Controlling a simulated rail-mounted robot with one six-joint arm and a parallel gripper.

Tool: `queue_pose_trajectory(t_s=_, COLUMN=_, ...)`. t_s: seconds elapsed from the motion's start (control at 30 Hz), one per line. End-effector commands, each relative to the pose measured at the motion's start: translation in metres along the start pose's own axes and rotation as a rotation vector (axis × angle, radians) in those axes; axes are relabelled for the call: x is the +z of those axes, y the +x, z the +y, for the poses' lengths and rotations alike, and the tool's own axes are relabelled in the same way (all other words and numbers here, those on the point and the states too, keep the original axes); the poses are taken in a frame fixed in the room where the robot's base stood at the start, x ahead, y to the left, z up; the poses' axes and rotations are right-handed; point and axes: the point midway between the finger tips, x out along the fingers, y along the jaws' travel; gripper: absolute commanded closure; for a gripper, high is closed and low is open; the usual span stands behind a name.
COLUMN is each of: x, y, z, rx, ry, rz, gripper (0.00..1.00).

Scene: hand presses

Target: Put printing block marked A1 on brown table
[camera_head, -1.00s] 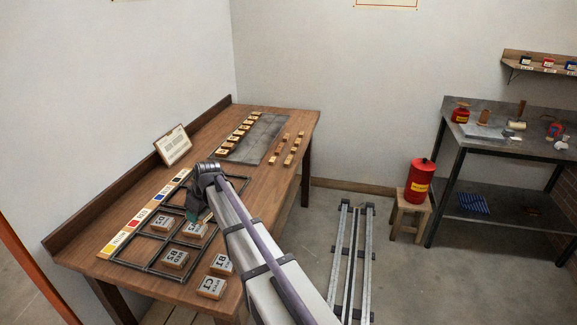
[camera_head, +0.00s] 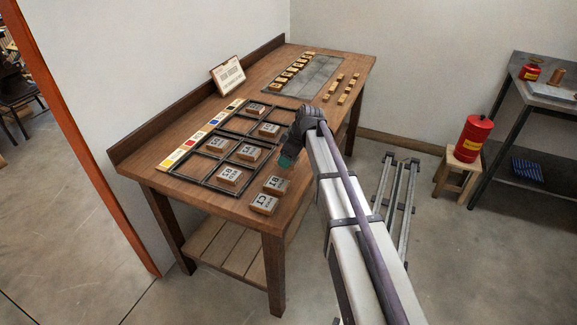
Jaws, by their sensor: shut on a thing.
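The brown table (camera_head: 180,250) is a wooden table with a back rail and a lower shelf. My gripper (camera_head: 286,161), with a teal part at its tip, is low over or just above the table's right front edge, right of the dark grid frame (camera_head: 205,183). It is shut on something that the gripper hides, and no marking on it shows. Several printing blocks sit in the frame's cells, such as one block (camera_head: 229,175). Two more lie outside it, one seemingly marked B1 (camera_head: 276,186) and one seemingly C1 (camera_head: 263,204). I cannot make out an A1 mark.
A colour strip (camera_head: 200,137) lies along the frame's back side. A card (camera_head: 228,76) stands by the back rail. A grey plate (camera_head: 302,82) and small wooden pieces (camera_head: 350,90) are at the far end. A red can (camera_head: 473,138) stands on a stool.

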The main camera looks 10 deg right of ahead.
Motion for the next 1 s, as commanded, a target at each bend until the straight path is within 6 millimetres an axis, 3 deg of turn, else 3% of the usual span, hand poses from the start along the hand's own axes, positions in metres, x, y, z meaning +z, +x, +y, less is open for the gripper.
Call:
queue_pose_trajectory(t_s=0.2, x=0.015, y=0.035, z=0.0, rx=0.0, ry=0.0, rz=0.0, gripper=0.66)
queue_pose_trajectory(t_s=0.6, x=0.015, y=0.036, z=0.0, rx=0.0, ry=0.001, rz=0.0, gripper=0.66)
queue_pose_trajectory(t_s=0.63, x=0.014, y=0.035, z=0.0, rx=0.0, ry=0.001, rz=0.0, gripper=0.38)
queue_pose_trajectory(t_s=0.87, x=0.014, y=0.034, z=0.0, rx=0.0, ry=0.001, rz=0.0, gripper=0.16)
queue_pose_trajectory(t_s=1.0, x=0.014, y=0.034, z=0.0, rx=0.0, ry=0.001, rz=0.0, gripper=0.15)
